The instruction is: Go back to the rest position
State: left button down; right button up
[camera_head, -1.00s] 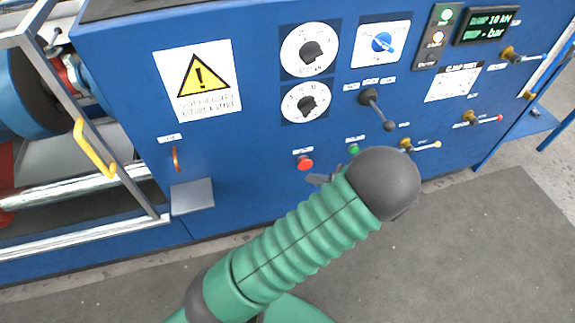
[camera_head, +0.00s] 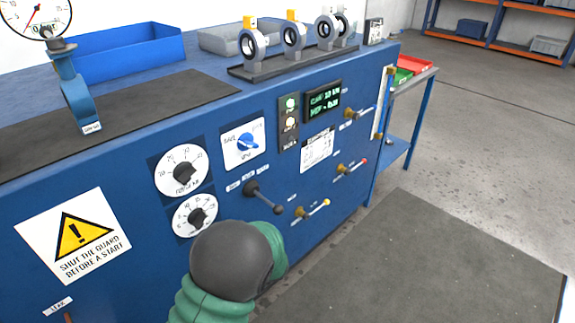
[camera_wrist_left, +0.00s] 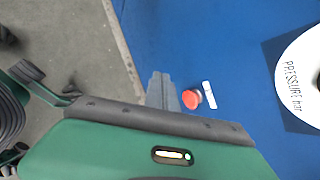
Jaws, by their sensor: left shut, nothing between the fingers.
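My left gripper (camera_wrist_left: 162,90) shows in the left wrist view with its grey fingers together and nothing between them. It is in front of the blue machine panel (camera_wrist_left: 228,45). A red button (camera_wrist_left: 191,99) appears just right of the fingertips; I cannot tell the gap to it. In the head view my green arm with its dark grey rounded joint rises from the bottom edge, and its gripper is hidden or out of frame. My right gripper is not in view.
The panel carries two dials (camera_head: 181,172), a dark lever (camera_head: 262,197) and brass-based levers (camera_head: 310,209) that stick out. Ring-shaped valves (camera_head: 292,36) stand on the bench top. A side table (camera_head: 415,80) is at the right. The dark floor mat (camera_head: 420,260) is clear.

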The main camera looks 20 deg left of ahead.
pick_arm(q)
jog(key=s+d+r+n+t+h, duration=0.2)
jog(key=s+d+r+n+h, duration=0.15)
jog(key=d+n, duration=0.25)
jog(key=s+d+r+n+t+h, duration=0.2)
jog(key=s+d+n+h, duration=0.1)
jog(key=d+n+h, duration=0.3)
notch_tip(320, 180, up, 22)
jog(key=y+p, duration=0.1)
jog(key=p, duration=2.1)
jog(key=shift+d+m, duration=0.4)
jog(key=shift+d, duration=0.05)
